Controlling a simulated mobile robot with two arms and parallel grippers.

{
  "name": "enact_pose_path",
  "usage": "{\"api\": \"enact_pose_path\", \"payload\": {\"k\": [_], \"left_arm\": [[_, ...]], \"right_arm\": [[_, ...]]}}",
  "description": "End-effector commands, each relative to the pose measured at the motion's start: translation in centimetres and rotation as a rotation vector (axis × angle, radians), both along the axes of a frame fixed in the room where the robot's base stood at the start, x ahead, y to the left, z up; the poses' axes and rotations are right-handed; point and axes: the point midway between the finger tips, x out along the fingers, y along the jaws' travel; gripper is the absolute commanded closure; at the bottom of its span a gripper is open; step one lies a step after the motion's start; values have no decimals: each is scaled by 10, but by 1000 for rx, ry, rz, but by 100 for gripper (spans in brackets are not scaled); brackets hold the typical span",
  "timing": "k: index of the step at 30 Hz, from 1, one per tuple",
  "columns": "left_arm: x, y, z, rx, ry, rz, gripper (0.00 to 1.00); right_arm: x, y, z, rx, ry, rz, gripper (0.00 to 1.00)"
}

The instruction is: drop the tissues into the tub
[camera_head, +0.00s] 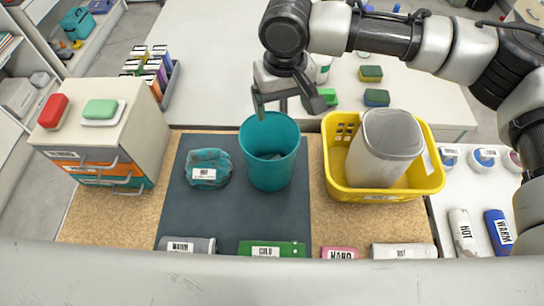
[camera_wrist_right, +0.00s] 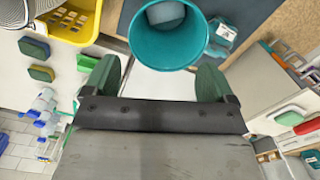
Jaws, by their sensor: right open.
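The teal tub (camera_head: 270,170) stands upright on the dark mat in the head view. It also shows at the top of the right wrist view (camera_wrist_right: 155,52). A grey item (camera_wrist_right: 165,14) lies inside the tub; I cannot tell for certain that it is the tissues. My right gripper (camera_head: 288,105) is open and empty, above the tub's far rim. In the right wrist view its two green fingertips (camera_wrist_right: 158,80) are spread apart, with nothing between them. My left gripper is not in view.
A teal bundle (camera_head: 208,168) lies left of the tub. A yellow basket (camera_head: 435,180) holding a grey-white container (camera_head: 385,147) stands to the right. A drawer unit (camera_head: 110,135) is at the left. Several labelled items lie along the front edge. The white table (camera_head: 215,70) has free room behind.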

Motion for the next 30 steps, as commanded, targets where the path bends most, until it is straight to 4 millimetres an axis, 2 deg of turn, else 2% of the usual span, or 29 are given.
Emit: {"api": "enact_pose_path", "payload": {"k": [6,10,14,30], "left_arm": [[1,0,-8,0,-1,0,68],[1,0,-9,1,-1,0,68],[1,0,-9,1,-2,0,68],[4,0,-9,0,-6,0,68]], "right_arm": [[0,0,38,1,-2,0,14],[0,0,51,0,0,-1,14],[0,0,56,0,0,0,14],[0,0,56,0,1,0,14]]}}
